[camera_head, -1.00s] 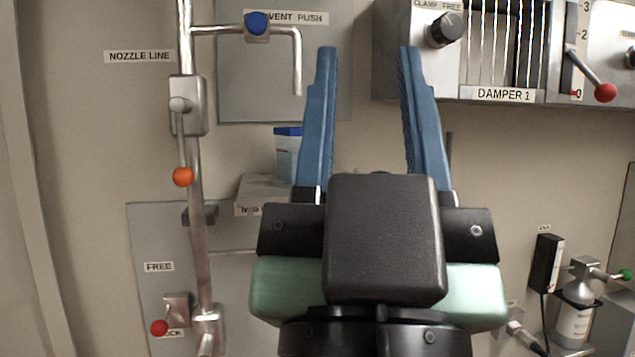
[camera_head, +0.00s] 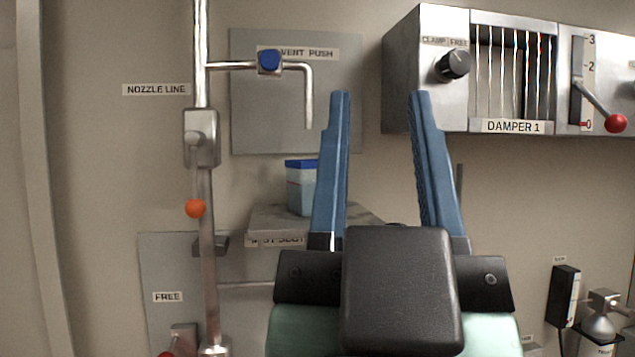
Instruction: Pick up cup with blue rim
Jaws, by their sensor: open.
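The cup with the blue rim (camera_head: 300,190) is a pale, see-through container with a blue top band. It stands upright on a small grey shelf (camera_head: 270,221) at mid-height on the wall. Its right side is hidden behind my gripper's left finger. My gripper (camera_head: 380,95) points up and away in the middle of the view, its two blue fingers wide apart with nothing between them. The left finger overlaps the cup in the picture; I cannot tell the distance between them in depth.
A vertical pipe (camera_head: 203,260) with an orange-knobbed lever (camera_head: 195,208) runs left of the shelf. A bent pipe with a blue knob (camera_head: 269,62) is above the cup. The damper box (camera_head: 425,75) juts out at upper right, with a red-knobbed lever (camera_head: 615,123).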

